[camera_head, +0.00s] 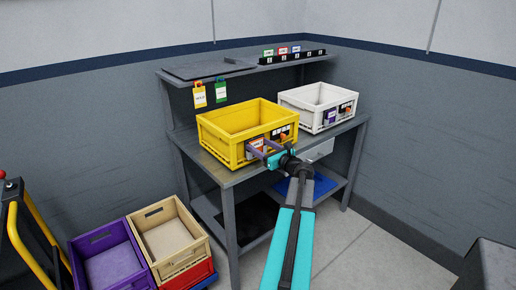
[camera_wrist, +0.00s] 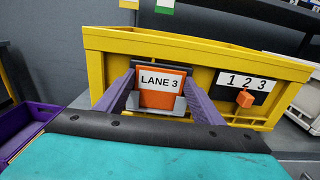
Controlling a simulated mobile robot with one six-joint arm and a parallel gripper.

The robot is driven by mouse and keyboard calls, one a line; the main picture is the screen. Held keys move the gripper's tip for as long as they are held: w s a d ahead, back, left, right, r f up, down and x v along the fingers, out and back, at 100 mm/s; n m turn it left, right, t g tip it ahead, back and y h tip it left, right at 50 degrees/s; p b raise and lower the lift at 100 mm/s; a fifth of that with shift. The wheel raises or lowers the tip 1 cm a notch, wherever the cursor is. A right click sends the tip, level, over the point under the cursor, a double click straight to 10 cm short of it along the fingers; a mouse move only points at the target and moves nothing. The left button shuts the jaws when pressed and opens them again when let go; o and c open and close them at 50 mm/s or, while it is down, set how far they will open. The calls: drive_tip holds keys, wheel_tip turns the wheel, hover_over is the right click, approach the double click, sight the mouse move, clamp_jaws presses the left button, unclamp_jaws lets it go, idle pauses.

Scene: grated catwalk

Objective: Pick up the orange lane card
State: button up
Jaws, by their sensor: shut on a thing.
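The orange lane card (camera_wrist: 158,97) reads "LANE 3" on a white label and sits upright in a grey holder (camera_wrist: 178,104) on the front of the yellow crate (camera_wrist: 110,42). My gripper (camera_wrist: 160,92) has its two purple fingers at the card's left and right sides, shut on it. In the head view, my gripper (camera_head: 268,154) reaches the front of the yellow crate (camera_head: 216,140), and the card (camera_head: 256,144) shows partly behind the fingers. The card's lower edge is hidden in the holder.
A "1 2 3" plate (camera_wrist: 242,84) with an orange piece is right of the card. A white crate (camera_head: 303,105) stands beside the yellow one on the grey workbench (camera_head: 222,172). Purple (camera_head: 90,240) and tan (camera_head: 159,215) crates are at lower left.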

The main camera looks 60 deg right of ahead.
sight(255, 136)
drive_tip(key=shift+r, duration=0.1)
drive_tip(key=shift+r, duration=1.15)
drive_tip(key=shift+r+b, duration=0.3)
drive_tip(key=shift+r, duration=0.25)
drive_tip(key=d+r+b+v, duration=0.1)
drive_tip(key=d+b+v, duration=0.1)
drive_tip(key=v, duration=1.4)
drive_tip(key=shift+s+r, duration=0.25)
drive_tip(key=shift+s, duration=0.05)
drive_tip(key=shift+w, duration=0.1)
